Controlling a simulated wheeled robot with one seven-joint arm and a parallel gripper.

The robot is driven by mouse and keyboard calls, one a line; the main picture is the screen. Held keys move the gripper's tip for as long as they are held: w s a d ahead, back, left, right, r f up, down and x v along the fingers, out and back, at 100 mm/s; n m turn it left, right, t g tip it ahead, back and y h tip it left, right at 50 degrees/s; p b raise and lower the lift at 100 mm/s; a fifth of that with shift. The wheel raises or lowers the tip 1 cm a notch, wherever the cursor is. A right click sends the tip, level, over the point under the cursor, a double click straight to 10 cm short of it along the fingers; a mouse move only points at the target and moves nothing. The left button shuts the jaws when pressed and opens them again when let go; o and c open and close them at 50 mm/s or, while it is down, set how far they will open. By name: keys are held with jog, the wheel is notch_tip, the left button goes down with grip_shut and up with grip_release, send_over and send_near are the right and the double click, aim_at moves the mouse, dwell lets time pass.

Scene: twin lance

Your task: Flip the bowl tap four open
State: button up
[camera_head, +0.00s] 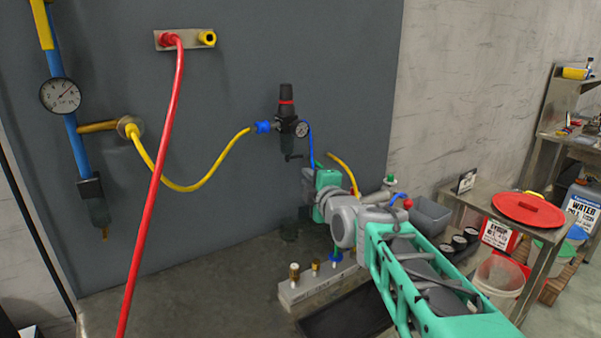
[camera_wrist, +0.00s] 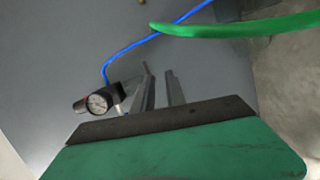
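A black regulator (camera_head: 287,112) with a red ring and a round gauge (camera_head: 302,129) hangs on the grey panel. A small dark lever (camera_head: 293,157) sticks out below it. No number four is readable, so I cannot tell which is tap four. My gripper (camera_wrist: 159,72) has its two fingers apart with nothing visible between them. In the wrist view the regulator's gauge (camera_wrist: 97,104) lies left of the fingers. In the head view my gripper's fingers are hidden.
A red hose (camera_head: 160,180) crosses the panel's front, and a yellow hose (camera_head: 190,187) runs to the regulator. A grey manifold block (camera_head: 300,292) with brass fittings stands below my arm. A green band (camera_wrist: 235,26) crosses the wrist view. A table with a red lid (camera_head: 528,209) stands right.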

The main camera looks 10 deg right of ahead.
aim_at(299, 157)
jog(key=shift+n+t, duration=0.6)
jog(key=shift+n, duration=0.1)
jog(key=w, duration=0.2)
jog(key=w+r+p, duration=0.1)
jog(key=w, duration=0.2)
jog(key=w+r, duration=0.1)
jog(key=w, duration=0.1)
jog(key=shift+w+a+p, duration=0.2)
jog(key=shift+w+p, duration=0.15)
jog(key=shift+w+a, duration=0.1)
jog(key=shift+w, duration=0.5)
jog(key=shift+c, duration=0.4)
grip_shut()
